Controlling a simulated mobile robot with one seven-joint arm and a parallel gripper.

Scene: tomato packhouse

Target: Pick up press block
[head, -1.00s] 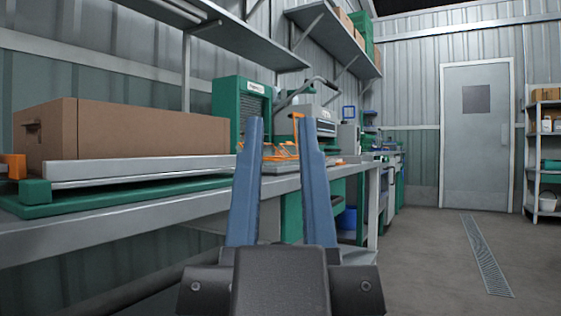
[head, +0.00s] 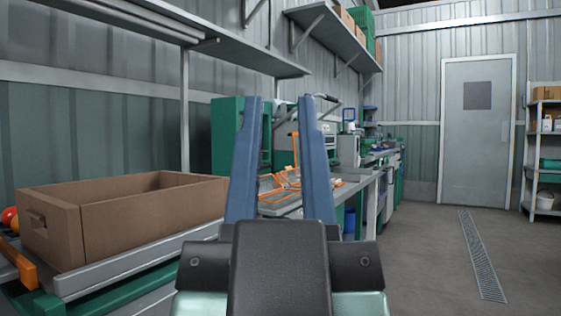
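My gripper (head: 280,102) stands in the centre of the head view. Its two long blue fingers point up and are apart, with nothing between them. I cannot pick out a press block for certain. Orange frame-like pieces (head: 285,180) lie on the grey workbench behind my fingers, partly hidden by them. A thin orange upright (head: 294,150) rises there too. The gripper appears in front of the bench and touches nothing that I can see.
An open brown cardboard box (head: 130,228) sits on a grey-railed green stand at the left. Red and yellow round items (head: 9,219) show at the left edge. A green cabinet (head: 226,140) stands behind. The floor (head: 425,265) at the right is clear, with a drain grate (head: 480,255).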

